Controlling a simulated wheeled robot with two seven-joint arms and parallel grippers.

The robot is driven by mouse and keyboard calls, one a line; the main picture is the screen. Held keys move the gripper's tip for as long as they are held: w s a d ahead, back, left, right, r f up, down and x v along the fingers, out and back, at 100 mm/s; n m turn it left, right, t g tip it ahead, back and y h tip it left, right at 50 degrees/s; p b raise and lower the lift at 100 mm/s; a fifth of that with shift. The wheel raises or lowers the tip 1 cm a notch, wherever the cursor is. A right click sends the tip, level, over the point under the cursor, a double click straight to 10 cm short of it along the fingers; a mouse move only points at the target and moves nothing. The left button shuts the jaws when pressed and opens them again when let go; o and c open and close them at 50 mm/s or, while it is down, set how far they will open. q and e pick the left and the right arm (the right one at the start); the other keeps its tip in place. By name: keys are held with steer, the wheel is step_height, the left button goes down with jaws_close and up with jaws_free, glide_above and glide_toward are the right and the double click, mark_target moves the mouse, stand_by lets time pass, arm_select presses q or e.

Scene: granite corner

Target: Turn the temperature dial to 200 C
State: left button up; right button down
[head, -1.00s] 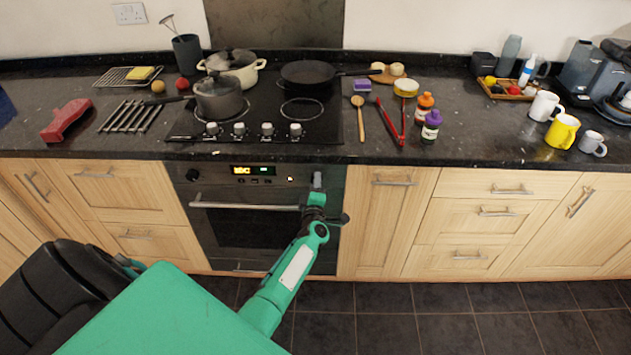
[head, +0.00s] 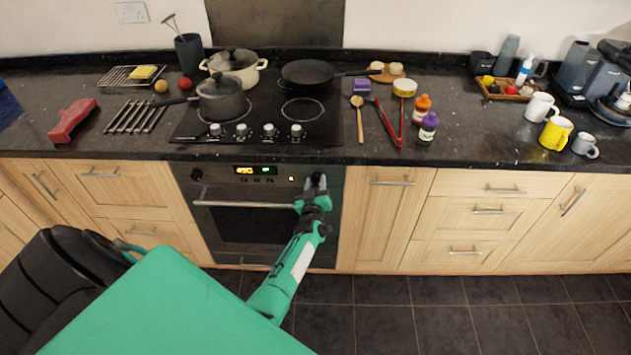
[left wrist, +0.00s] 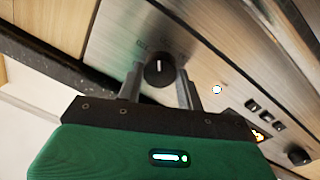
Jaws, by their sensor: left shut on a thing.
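The oven's right-hand dial is a round black knob (left wrist: 158,70) with a white pointer line, on the steel control panel (left wrist: 225,75). My left gripper (head: 317,181) is at the right end of the oven front in the head view. In the left wrist view its two fingers (left wrist: 161,82) stand on either side of this dial, shut on it. The fingers hide the dial in the head view. A lit display (head: 255,169) shows orange and green digits, too small to read.
Another black knob (left wrist: 298,155) is at the panel's other end. The oven door handle (head: 245,204) runs just below the panel. The hob above (head: 330,125) carries pots and a pan. The floor before the right-hand cupboards is clear.

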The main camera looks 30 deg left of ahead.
arm_select(q)
steer(key=m+p, duration=0.1)
steer(key=m, duration=0.3)
steer(key=shift+d, duration=0.1)
steer(key=m, duration=0.2)
steer(key=shift+m+p, duration=0.3)
steer(key=shift+p, duration=0.1)
steer(key=m, duration=0.2)
steer(key=shift+m, duration=0.3)
steer(key=shift+m+g, duration=0.3)
steer(key=shift+m, duration=1.5)
steer(key=o, duration=1)
